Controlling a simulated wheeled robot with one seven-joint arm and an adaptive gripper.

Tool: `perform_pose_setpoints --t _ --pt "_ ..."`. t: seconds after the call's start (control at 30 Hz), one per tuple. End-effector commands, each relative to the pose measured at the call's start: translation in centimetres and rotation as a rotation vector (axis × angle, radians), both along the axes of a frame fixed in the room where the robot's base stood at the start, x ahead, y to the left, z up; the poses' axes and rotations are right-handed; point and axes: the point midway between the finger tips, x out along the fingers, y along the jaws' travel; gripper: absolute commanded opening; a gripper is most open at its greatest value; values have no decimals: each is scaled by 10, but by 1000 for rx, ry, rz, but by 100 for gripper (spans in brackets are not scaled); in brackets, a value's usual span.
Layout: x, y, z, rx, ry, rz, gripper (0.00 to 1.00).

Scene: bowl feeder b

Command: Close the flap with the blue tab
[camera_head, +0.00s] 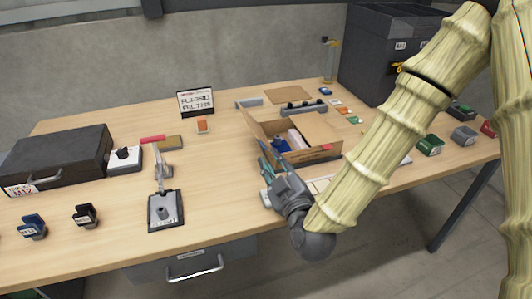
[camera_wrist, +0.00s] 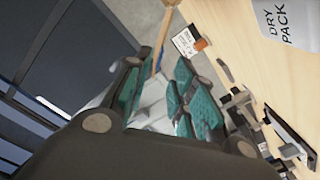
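An open cardboard box (camera_head: 312,157) stands right of the middle of the table in the head view. Its right flap (camera_head: 318,128) spreads outward, and a red tab (camera_head: 327,147) shows at its near side. A left panel (camera_head: 254,124) stands up at a slant. I cannot clearly make out a blue tab in the head view. My gripper (camera_head: 266,160) is at the box's near-left corner, its teal fingers apart. In the wrist view my gripper (camera_wrist: 158,97) has a gap between its teal pads. A thin tan edge (camera_wrist: 165,35) shows beyond it; contact cannot be told.
Inside the box are a blue item (camera_head: 281,144) and a white one (camera_head: 297,139). A clamp-like stand (camera_head: 165,208), a black case (camera_head: 58,158) and a sign (camera_head: 196,101) are to the left. A dark bin (camera_head: 383,50) stands at the back right.

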Motion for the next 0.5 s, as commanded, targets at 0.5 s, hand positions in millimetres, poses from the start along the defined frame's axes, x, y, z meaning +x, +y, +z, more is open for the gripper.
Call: perform_pose_setpoints --t 0.5 --pt "25 7 -4 2 -2 -2 25"
